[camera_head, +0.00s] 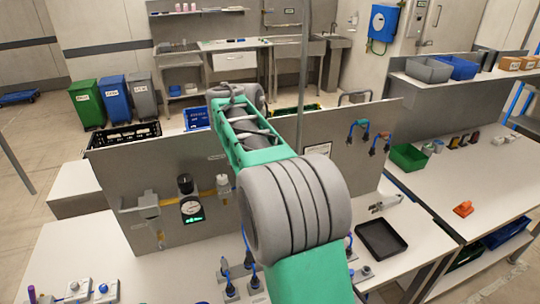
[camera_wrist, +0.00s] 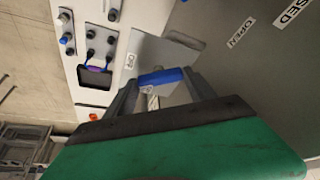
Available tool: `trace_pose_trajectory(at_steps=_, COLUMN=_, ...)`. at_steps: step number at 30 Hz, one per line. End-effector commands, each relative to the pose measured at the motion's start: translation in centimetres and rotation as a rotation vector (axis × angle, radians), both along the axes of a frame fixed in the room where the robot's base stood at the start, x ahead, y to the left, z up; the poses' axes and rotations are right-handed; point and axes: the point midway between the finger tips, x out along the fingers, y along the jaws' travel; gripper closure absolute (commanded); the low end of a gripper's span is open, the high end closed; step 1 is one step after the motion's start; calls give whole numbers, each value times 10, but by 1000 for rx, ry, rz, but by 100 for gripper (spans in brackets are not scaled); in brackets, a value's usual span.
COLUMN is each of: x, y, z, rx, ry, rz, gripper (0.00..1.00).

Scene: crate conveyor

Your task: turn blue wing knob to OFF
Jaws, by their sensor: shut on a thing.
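The blue wing knob (camera_wrist: 162,76) shows in the wrist view as a short blue bar on a pale metal stem (camera_wrist: 153,101). My gripper (camera_wrist: 160,88) has one finger at each end of the bar and is shut on it. The grey panel (camera_wrist: 257,75) beside it carries a label reading OPEN (camera_wrist: 240,33) and a partly cut-off label ending in SED (camera_wrist: 294,12). In the head view my own arm hides the knob and gripper.
The upright grey panel (camera_head: 110,190) carries a gauge (camera_head: 191,209) and fittings. Blue-cabled plugs (camera_head: 228,287) stand on the white bench below. A black tray (camera_head: 381,238) lies to the right, a green bin (camera_head: 408,156) farther right.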

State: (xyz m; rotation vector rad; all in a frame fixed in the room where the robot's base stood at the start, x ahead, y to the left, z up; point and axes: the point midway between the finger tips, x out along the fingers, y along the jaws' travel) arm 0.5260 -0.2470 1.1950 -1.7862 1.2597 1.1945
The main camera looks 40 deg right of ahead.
Motion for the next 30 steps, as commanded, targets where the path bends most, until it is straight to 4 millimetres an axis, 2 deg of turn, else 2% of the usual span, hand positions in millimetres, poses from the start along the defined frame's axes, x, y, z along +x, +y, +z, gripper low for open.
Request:
trace_pose_trajectory(at_steps=1, x=1, y=1, z=4, rx=1, ry=1, rz=-39, gripper=77)
trace_pose_trajectory(at_steps=15, x=4, y=1, z=1, rx=0, ry=-2, rz=-387, gripper=77)
trace_pose_trajectory(at_steps=30, x=4, y=0, z=0, rx=0, ry=-3, rz=-482, gripper=77)
